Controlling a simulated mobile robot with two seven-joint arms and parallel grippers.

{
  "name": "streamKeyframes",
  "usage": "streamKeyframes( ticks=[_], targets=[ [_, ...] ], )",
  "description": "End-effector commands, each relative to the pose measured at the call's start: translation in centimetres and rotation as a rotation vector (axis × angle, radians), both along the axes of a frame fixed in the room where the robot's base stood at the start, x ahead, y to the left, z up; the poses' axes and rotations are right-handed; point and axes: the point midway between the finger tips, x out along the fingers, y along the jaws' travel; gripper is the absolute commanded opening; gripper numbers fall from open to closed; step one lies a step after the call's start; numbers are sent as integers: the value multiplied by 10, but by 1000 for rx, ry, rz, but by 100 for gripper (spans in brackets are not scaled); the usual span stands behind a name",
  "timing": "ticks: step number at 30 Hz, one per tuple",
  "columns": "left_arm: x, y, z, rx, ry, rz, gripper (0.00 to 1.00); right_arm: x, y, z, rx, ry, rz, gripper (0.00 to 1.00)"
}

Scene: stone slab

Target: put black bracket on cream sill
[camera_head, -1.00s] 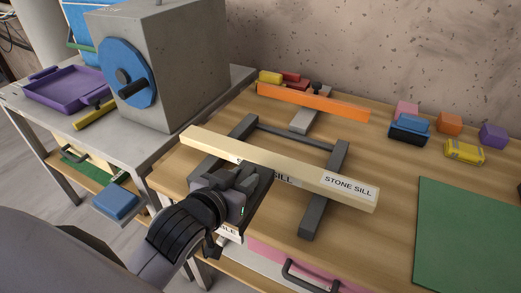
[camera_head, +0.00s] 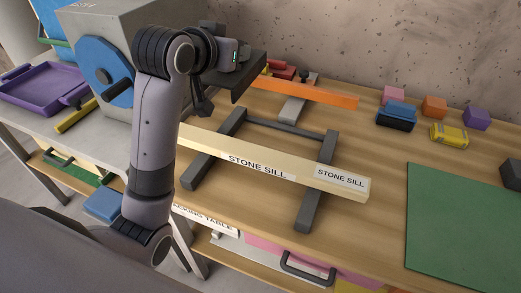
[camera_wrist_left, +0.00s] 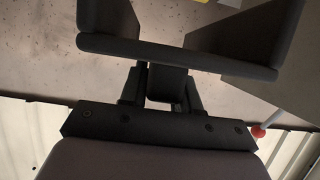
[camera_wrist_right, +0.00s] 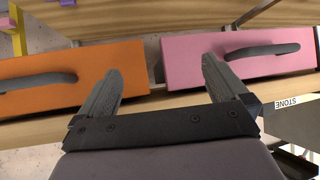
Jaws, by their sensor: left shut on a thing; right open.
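The cream sill (camera_head: 215,150), a long bar labelled "STONE SILL", lies across a dark grey frame (camera_head: 312,185) on the wooden workbench. My left gripper (camera_head: 238,62) is raised above and behind the sill's left end, in front of the grey machine and wall. It is shut on the black bracket (camera_head: 250,75).
An orange bar (camera_head: 320,94) lies behind the frame, with coloured blocks near the wall. A grey machine with a blue wheel (camera_head: 105,75) stands left.

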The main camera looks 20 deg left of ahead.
Motion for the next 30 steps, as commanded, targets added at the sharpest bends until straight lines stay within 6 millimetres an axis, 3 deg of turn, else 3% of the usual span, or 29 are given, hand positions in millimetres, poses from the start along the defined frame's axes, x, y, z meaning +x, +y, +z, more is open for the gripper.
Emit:
streamKeyframes(
  ticks=[5,21,30],
  targets=[
    [1,0,-14,-1,7,-5,1,0,0,0,0,0,0,100],
    [0,0,-139,-1,4,-4,1,0,0,0,0,0,0,100],
    [0,0,-172,0,5,-3,1,0,0,0,0,0,0,100]
  ],
)
